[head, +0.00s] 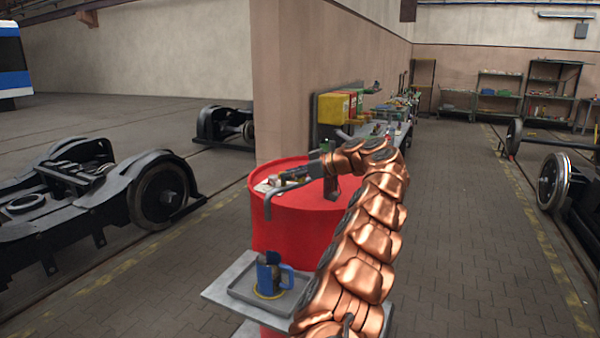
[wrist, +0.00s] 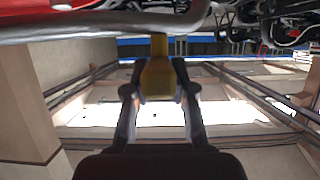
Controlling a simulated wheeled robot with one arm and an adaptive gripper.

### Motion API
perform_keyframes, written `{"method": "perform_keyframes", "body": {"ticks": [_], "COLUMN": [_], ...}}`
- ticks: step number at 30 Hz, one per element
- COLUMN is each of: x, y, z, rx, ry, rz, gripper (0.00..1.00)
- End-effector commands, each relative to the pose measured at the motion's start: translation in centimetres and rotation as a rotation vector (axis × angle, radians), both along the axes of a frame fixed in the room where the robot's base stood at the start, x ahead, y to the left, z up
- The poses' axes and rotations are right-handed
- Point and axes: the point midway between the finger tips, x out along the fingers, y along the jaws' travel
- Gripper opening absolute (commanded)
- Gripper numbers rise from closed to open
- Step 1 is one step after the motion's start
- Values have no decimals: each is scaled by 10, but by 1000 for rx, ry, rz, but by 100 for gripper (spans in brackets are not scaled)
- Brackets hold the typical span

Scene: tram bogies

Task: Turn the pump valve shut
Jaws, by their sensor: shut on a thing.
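A red drum (head: 285,228) stands by the wall corner, with a grey bent spout pipe (head: 268,205) over its left edge. My gripper (head: 318,167) is at the pump on top of the drum, small and partly hidden by my copper-coloured arm. In the wrist view my gripper (wrist: 160,92) is shut on a yellow-brown valve handle (wrist: 159,76). The handle meets the grey pipe (wrist: 100,24) crossing the top of that view. The valve itself cannot be made out in the head view.
A blue mug (head: 271,276) stands on a grey tray (head: 237,291) low beside the drum. Cluttered workbenches (head: 395,133) lie behind. A bogie (head: 85,190) stands at left, and wheelsets (head: 553,182) at right. The brick floor between is clear.

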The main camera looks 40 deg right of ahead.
Motion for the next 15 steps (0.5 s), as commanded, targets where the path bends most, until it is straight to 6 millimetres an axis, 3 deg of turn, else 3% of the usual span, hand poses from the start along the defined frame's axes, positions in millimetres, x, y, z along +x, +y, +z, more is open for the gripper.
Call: {"method": "perform_keyframes", "body": {"ticks": [15], "x": [5], "y": [9], "z": [-1], "rx": [1], "ry": [3], "rz": [37], "gripper": [0]}}
